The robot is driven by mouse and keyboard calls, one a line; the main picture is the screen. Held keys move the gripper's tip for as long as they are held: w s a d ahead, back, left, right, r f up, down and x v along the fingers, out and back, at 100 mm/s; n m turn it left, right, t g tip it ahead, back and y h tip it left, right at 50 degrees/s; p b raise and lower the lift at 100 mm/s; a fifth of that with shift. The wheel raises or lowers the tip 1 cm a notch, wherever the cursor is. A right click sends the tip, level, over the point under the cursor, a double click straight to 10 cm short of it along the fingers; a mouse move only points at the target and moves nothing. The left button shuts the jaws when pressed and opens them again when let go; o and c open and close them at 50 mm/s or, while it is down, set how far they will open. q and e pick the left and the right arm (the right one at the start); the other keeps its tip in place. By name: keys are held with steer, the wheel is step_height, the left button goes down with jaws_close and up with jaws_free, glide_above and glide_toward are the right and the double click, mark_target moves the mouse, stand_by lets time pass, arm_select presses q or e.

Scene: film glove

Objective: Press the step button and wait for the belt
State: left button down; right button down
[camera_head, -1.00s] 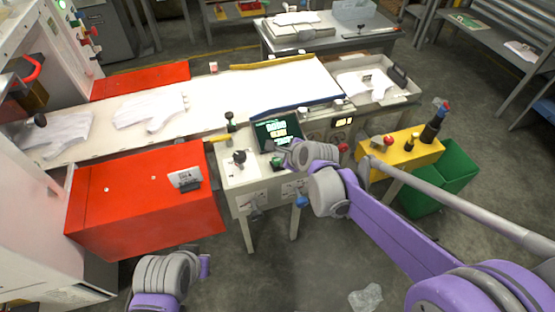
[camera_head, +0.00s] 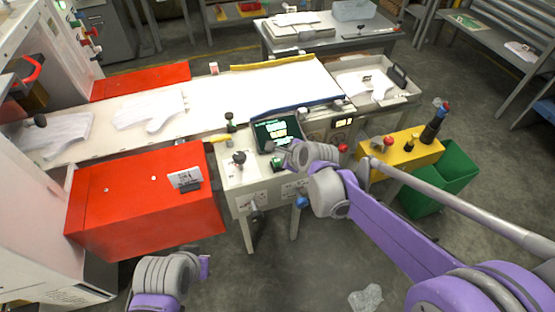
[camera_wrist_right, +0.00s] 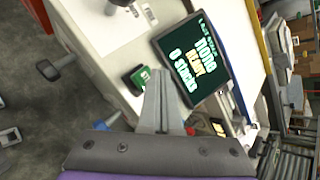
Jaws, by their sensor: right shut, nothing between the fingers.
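The control stand (camera_head: 238,190) carries a small dark screen (camera_head: 277,130) and a green step button (camera_head: 277,163). In the right wrist view the green button (camera_wrist_right: 139,77) sits at the screen's lower edge; the screen (camera_wrist_right: 190,62) shows several lines of text. My right gripper (camera_wrist_right: 156,76) is shut and empty, its fingertips just beside the button. I cannot tell whether they touch it. In the head view the right gripper (camera_head: 285,158) is mostly hidden behind its wrist. The white belt (camera_head: 225,95) bears white gloves (camera_head: 150,110). My left arm shows low at left; its fingers are not visible.
Red cabinets (camera_head: 140,205) flank the belt. A black-knobbed lever (camera_head: 239,158) stands left of the button. Right of the stand are a yellow bench (camera_head: 405,152) with a red button (camera_head: 388,141) and a green bin (camera_head: 455,168).

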steer(key=shift+f, duration=0.1)
stand_by(0.6)
steer(key=shift+f+b, duration=0.3)
steer(key=shift+f, duration=0.05)
steer(key=shift+f+b, duration=0.35)
steer(key=shift+f, duration=0.15)
stand_by(0.6)
steer(key=shift+r, duration=0.1)
steer(key=shift+r+p, duration=0.7)
steer(key=shift+r, duration=0.1)
steer(key=shift+r+p, duration=1.9)
steer(key=shift+r, duration=0.7)
